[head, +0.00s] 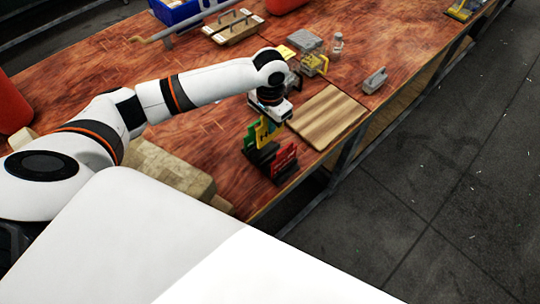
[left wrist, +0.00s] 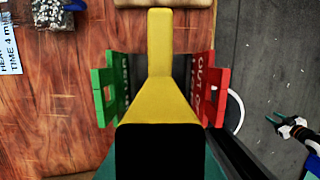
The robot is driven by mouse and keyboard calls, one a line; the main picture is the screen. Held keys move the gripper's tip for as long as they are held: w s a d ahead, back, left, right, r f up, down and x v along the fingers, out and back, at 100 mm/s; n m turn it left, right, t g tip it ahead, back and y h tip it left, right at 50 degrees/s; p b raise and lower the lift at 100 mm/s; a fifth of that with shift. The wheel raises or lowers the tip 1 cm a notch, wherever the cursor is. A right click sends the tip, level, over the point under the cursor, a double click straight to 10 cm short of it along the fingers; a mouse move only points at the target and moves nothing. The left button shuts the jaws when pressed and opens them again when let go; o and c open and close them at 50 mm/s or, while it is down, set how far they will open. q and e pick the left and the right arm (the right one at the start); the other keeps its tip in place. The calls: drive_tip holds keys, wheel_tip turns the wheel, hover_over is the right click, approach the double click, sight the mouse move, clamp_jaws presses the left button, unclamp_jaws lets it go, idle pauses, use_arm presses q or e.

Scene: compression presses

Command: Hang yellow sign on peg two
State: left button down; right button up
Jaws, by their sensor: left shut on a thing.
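My left gripper (head: 268,117) is shut on the yellow sign (head: 263,132) and holds it above the dark sign stand (head: 262,156). In the left wrist view the yellow sign (left wrist: 160,80) fills the middle, between the green sign (left wrist: 112,85) on the left and the red sign (left wrist: 211,88) on the right. In the head view the green sign (head: 250,140) and red sign (head: 285,160) are on the stand. The middle peg is hidden, so I cannot tell whether the yellow sign touches it.
The stand is near the front edge of the wooden table (head: 205,118). A striped wooden board (head: 327,115) lies right of it and a pale block (head: 170,170) left. Farther back are a grey box (head: 304,42), a clear bottle (head: 337,43) and a blue bin (head: 180,10).

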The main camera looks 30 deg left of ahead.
sight(270, 140)
use_arm(q)
wheel_tip(270, 140, down, 5)
drive_tip(key=shift+f+p, duration=0.15)
drive_tip(key=shift+p, duration=0.45)
wheel_tip(270, 140, down, 4)
drive_tip(key=shift+r+p, duration=0.1)
drive_tip(key=shift+p, duration=0.85)
drive_tip(key=shift+f, duration=0.25)
drive_tip(key=shift+f, duration=0.2)
drive_tip(key=c, duration=1.6)
unclamp_jaws()
drive_tip(key=shift+o, duration=0.2)
